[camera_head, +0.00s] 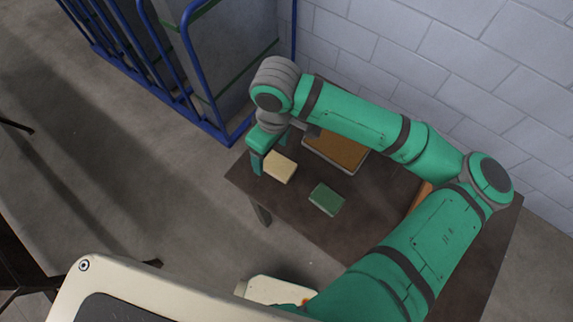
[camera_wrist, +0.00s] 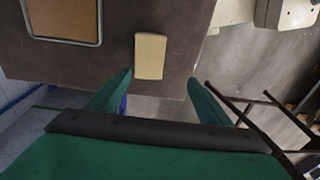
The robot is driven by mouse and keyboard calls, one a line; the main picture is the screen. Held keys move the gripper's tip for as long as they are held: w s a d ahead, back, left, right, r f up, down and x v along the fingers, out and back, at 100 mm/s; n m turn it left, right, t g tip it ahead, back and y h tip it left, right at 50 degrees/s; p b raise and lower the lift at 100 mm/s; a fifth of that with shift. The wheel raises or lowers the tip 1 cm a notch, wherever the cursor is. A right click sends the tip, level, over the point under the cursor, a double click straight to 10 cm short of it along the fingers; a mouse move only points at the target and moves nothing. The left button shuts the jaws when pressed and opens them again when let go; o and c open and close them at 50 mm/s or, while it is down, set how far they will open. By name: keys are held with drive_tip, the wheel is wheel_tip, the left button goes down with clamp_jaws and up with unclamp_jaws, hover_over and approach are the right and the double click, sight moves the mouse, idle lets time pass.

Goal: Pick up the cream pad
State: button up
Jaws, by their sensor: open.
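The cream pad (camera_head: 280,167) is a small pale block lying flat on the dark table, near its left corner in the head view. In the wrist view the cream pad (camera_wrist: 150,56) lies near the table edge, just beyond my fingertips and between their lines. My gripper (camera_head: 268,160) is open and empty beside the pad in the head view. In the wrist view my gripper (camera_wrist: 161,75) shows two green fingers spread wider than the pad, not touching it.
A green block (camera_head: 326,199) lies on the dark table (camera_head: 365,212) right of the pad. A tray with a brown surface (camera_head: 336,151) sits toward the wall, and it also shows in the wrist view (camera_wrist: 63,18). A blue-framed cart (camera_head: 215,75) stands beyond the table at upper left.

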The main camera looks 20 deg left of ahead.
drive_tip(key=h, duration=0.1)
hover_over(278, 164)
drive_tip(key=f, duration=0.4)
drive_tip(key=shift+s+f, duration=0.35)
drive_tip(key=shift+f, duration=0.05)
drive_tip(key=shift+w+f, duration=0.15)
drive_tip(key=shift+f, duration=1.15)
drive_tip(key=shift+w+f, duration=0.15)
drive_tip(key=shift+f, duration=1.1)
drive_tip(key=c, duration=1.1)
